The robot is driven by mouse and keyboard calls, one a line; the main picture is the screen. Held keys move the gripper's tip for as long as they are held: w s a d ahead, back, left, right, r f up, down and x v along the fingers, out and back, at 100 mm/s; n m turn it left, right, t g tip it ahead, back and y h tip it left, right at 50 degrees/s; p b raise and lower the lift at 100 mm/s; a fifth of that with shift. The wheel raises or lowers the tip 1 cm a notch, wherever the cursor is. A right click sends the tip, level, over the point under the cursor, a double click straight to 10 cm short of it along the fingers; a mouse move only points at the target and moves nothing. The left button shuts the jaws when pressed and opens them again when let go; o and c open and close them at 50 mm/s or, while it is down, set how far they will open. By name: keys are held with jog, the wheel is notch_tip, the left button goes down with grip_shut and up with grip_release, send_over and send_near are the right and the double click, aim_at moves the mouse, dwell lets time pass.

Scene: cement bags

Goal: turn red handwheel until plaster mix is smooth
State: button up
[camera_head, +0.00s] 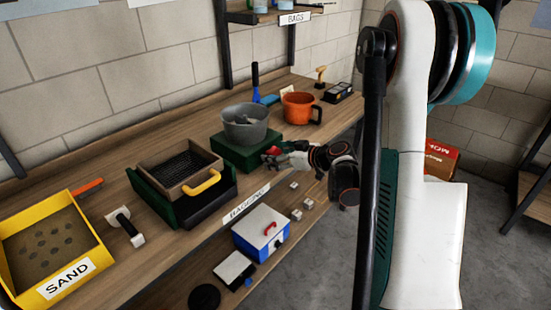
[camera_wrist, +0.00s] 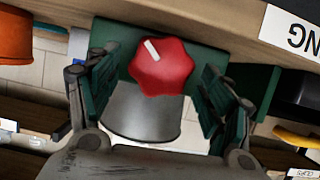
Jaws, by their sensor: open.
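The red handwheel (camera_wrist: 161,66) is a lobed knob with a white mark, on the front of the green mixer base (camera_head: 231,153). In the head view only a bit of its red (camera_head: 272,151) shows beside my gripper. A grey bucket (camera_head: 245,124) stands on the base with grey stuff inside; whether the mix is smooth cannot be told. It also shows in the wrist view (camera_wrist: 143,112). My gripper (camera_wrist: 158,88) is open, its two fingers on either side of the handwheel, with gaps visible. In the head view my gripper (camera_head: 277,157) is at the base's front.
An orange mug (camera_head: 300,108) stands right of the bucket. A wooden sieve (camera_head: 180,168) with a yellow handle and a yellow sand tray (camera_head: 52,250) are to the left. A white and blue box (camera_head: 261,232) sits on the lower shelf. The grey floor (camera_head: 310,270) is clear.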

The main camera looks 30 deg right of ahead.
jog(key=shift+w+a+f, duration=0.25)
jog(key=shift+w, duration=0.35)
jog(key=c, duration=1.1)
jog(key=shift+o, duration=0.2)
jog(key=shift+d, duration=0.1)
jog(key=shift+w+d+f+m+g+y+b, duration=0.1)
jog(key=shift+m+g+y+b, duration=0.2)
jog(key=shift+m+y, duration=0.55)
jog(key=shift+d+m+g+y+b, duration=0.1)
jog(key=shift+m+y+b, duration=0.4)
jog(key=shift+m, duration=0.65)
